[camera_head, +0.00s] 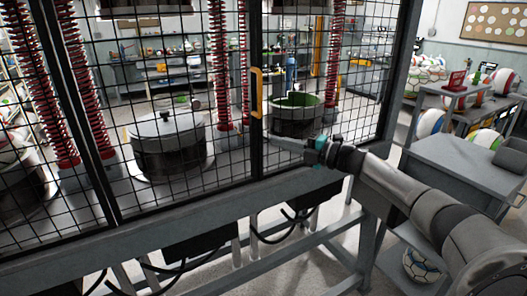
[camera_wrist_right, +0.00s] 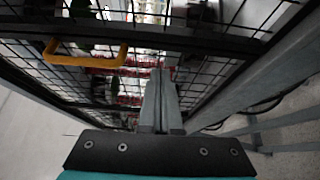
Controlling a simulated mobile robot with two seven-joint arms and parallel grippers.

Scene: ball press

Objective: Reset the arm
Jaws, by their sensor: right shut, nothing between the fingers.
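My right arm comes in from the right in the head view. Its gripper (camera_head: 285,142) is in front of the mesh door of the ball press, below and a little right of the yellow door handle (camera_head: 256,92). In the right wrist view the two fingers (camera_wrist_right: 160,88) lie together, shut with nothing between them, and point toward the mesh. The yellow handle also shows at upper left there (camera_wrist_right: 86,54), apart from the fingers. My left gripper is not in view.
Behind the mesh stand a lidded round mould (camera_head: 168,146) and an open mould with a green inside (camera_head: 296,116), among red springs. The press's grey frame (camera_head: 200,212) runs below. A grey cabinet (camera_head: 462,166) and several balls stand at right.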

